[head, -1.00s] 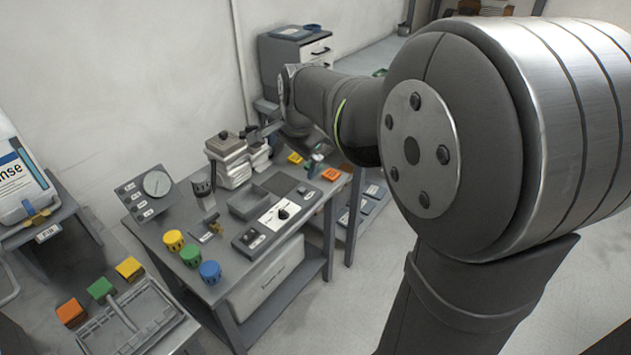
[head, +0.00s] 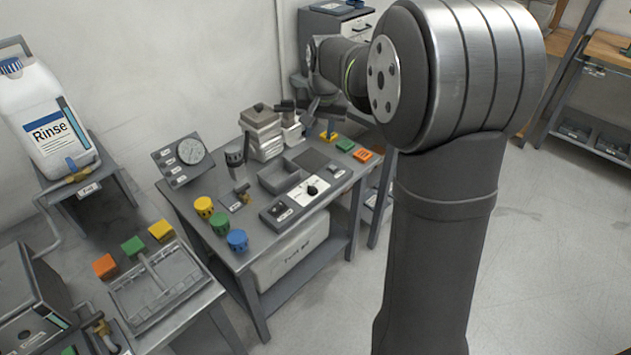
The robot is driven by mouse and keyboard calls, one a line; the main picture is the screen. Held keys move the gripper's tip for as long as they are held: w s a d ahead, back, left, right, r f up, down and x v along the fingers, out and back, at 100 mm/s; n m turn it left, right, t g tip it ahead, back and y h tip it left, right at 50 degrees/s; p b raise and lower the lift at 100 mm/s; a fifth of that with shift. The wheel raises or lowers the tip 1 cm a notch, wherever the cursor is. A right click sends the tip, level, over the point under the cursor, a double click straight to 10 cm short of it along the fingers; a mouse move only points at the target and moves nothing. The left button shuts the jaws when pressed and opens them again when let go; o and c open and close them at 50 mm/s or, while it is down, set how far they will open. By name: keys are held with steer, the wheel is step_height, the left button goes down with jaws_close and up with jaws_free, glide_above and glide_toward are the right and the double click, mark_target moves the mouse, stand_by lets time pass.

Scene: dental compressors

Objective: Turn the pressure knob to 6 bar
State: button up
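A round pressure gauge (head: 191,151) sits on a tilted grey panel with small labels at the back left of the grey bench. A dark ribbed knob (head: 235,157) stands upright to its right. A black rotary knob (head: 312,190) sits on a white dial plate on the control box nearer the front edge. I cannot tell which one is the pressure knob, and the scale marks are too small to read. My gripper (head: 302,108) is above the back right of the bench, apart from both knobs. It is small and partly hidden by my arm, so its opening does not show.
Yellow (head: 203,206), green (head: 220,223) and blue (head: 237,240) ribbed caps stand at the bench's front left. A small brass valve (head: 241,190) is between them and the control box. Stacked grey boxes (head: 262,134) stand near my gripper. A Rinse canister (head: 48,125) is at left.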

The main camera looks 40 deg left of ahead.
mark_target(312, 187)
steer(key=w+a+f+n+g+h, duration=0.1)
steer(key=w+a+f+n, duration=0.15)
steer(key=f+n, duration=0.2)
steer(key=w+a+f+n+h, duration=0.1)
steer(key=a+f+n, duration=0.3)
steer(key=n, duration=0.2)
steer(key=f, duration=1.7)
steer(key=shift+d, duration=0.25)
jaws_close()
